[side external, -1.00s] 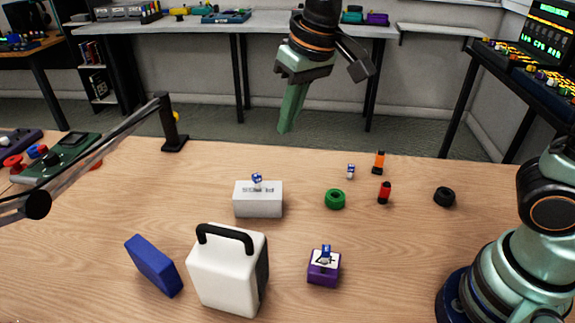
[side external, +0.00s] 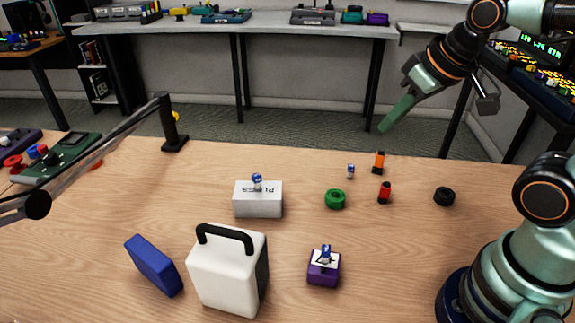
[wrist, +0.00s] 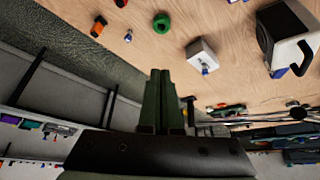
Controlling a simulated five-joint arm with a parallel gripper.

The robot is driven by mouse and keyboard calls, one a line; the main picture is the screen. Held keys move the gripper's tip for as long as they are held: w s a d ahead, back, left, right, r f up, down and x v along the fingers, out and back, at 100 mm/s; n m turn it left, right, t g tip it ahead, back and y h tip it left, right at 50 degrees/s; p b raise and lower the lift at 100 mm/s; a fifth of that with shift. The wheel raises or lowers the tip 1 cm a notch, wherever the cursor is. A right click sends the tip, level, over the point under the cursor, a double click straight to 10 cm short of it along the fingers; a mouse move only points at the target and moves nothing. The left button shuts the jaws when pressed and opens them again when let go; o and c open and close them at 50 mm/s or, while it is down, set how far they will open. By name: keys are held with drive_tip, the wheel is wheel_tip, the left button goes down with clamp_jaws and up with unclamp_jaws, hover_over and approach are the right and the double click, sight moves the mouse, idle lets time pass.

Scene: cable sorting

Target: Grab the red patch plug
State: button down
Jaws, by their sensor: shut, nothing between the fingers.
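The red patch plug (side external: 384,192), red with a black end, stands on the wooden table right of the green ring (side external: 335,199). Part of it shows at the top edge of the wrist view (wrist: 121,3). My gripper (side external: 383,128) is up in the air near the table's far edge, apart from the plug. Its green fingers (wrist: 160,72) are together and hold nothing.
An orange-and-black plug (side external: 378,162) and a small blue-and-white plug (side external: 351,171) stand behind the red one. A black ring (side external: 444,197) lies to its right. A grey box (side external: 258,200), purple block (side external: 323,272), white case (side external: 226,275) and blue block (side external: 154,266) are elsewhere.

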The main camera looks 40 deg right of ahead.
drive_tip(key=shift+c, duration=2.4)
unclamp_jaws()
drive_tip(key=m+g, duration=0.6)
drive_tip(key=m, duration=1.4)
hover_over(387, 183)
wheel_tip(387, 183, down, 11)
drive_tip(key=f, duration=0.6)
drive_tip(key=shift+d+f, duration=0.2)
drive_tip(key=shift+a+f, duration=0.15)
drive_tip(key=shift+f, duration=1.2)
drive_tip(key=shift+a+f, duration=0.1)
drive_tip(key=shift+f, duration=1.25)
